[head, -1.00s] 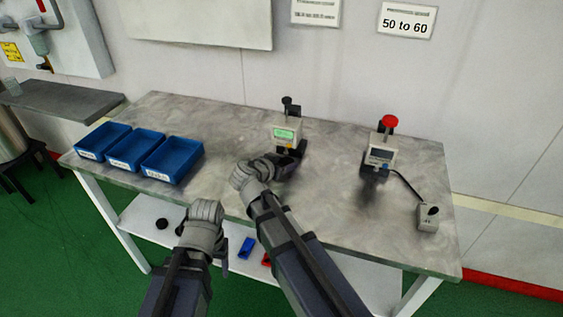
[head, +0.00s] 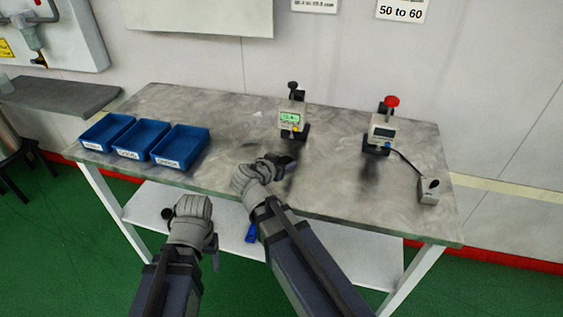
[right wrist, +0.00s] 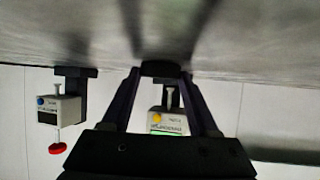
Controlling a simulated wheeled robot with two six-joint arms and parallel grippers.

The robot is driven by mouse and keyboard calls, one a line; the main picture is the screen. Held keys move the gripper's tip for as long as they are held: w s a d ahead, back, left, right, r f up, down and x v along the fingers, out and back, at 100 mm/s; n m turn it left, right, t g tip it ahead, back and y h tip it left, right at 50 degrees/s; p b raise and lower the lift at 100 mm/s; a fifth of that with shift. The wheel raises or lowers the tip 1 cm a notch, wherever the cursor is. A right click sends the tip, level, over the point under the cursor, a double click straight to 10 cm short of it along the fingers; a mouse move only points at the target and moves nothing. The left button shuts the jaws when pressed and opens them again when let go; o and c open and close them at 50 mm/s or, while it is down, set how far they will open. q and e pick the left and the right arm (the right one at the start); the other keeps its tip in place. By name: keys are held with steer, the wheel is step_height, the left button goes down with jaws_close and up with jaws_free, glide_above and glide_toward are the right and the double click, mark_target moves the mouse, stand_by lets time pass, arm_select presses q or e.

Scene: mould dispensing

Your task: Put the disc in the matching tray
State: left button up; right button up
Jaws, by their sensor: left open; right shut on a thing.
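My right gripper (head: 284,163) is over the table in front of the left gauge (head: 291,120), apart from it. In the right wrist view its fingers (right wrist: 160,78) are shut on a small dark disc (right wrist: 160,68). The disc cannot be made out clearly in the head view. Three blue trays with white front labels stand at the table's left: left tray (head: 92,145), middle tray (head: 126,153), right tray (head: 165,163). Their labels are too small to read. My left gripper (head: 215,250) is open and empty in front of the table's front edge.
A second gauge with a red knob (head: 391,102) stands to the right, cabled to a small grey box (head: 428,190). A wall sign (head: 402,10) reads "50 to 60". The tabletop (head: 225,130) between trays and left gauge is clear.

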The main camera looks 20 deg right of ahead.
steer(key=o, duration=1.4)
steer(key=shift+r, duration=0.1)
steer(key=p+v, duration=0.3)
steer(key=v, duration=0.3)
steer(key=shift+s+a+r, duration=0.1)
steer(key=shift+s+a+r+p, duration=0.25)
steer(key=shift+s+a+p, duration=0.1)
steer(key=shift+s+a, duration=0.1)
